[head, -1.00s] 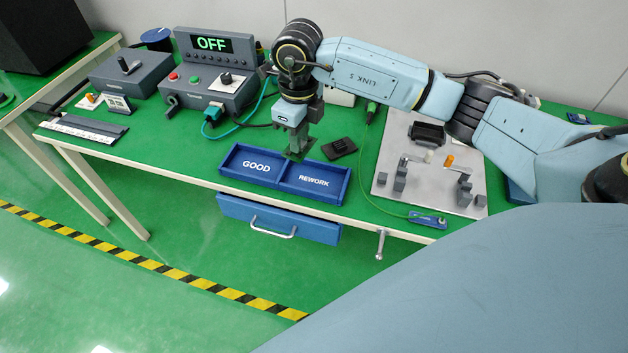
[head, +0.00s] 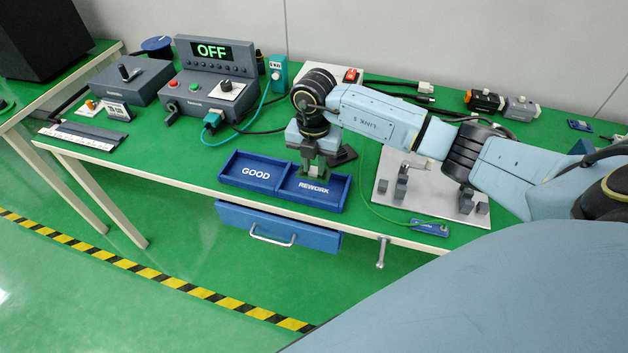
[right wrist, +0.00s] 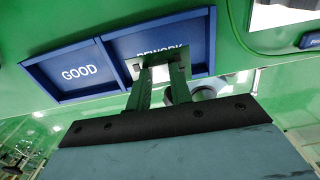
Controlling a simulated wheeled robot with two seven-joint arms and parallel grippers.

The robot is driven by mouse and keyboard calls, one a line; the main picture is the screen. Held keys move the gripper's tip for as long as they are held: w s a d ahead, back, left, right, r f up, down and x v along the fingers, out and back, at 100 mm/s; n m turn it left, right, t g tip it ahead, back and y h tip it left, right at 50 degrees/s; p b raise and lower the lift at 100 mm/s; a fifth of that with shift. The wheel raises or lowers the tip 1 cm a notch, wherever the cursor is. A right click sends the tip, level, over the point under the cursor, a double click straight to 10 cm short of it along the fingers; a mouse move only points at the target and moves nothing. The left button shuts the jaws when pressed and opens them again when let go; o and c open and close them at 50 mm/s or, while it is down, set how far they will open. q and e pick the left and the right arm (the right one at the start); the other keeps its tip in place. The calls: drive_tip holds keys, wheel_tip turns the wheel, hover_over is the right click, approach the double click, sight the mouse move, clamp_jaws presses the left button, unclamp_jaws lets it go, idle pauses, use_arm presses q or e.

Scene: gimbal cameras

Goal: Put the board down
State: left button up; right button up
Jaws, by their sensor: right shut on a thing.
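My right gripper (head: 313,172) points down over the compartment marked REWORK of the blue two-part tray (head: 262,190). Whether the board touches the tray floor cannot be told. The GOOD compartment (head: 240,178) is empty. My left gripper is not in view.
Left of the tray stands the control box (head: 205,95) with an OFF display. Right of the tray is a grey fixture plate (head: 388,188) with upright posts. A dark flat piece (head: 345,153) lies close behind the gripper. A blue drawer (head: 275,228) hangs below the bench edge.

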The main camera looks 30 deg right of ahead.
sight(314, 170)
wheel_tip(314, 170, down, 5)
drive_tip(key=shift+r, duration=0.1)
drive_tip(key=shift+f+b, duration=0.25)
drive_tip(key=shift+b, duration=0.05)
drive_tip(key=shift+f, duration=0.15)
drive_tip(key=o, duration=0.8)
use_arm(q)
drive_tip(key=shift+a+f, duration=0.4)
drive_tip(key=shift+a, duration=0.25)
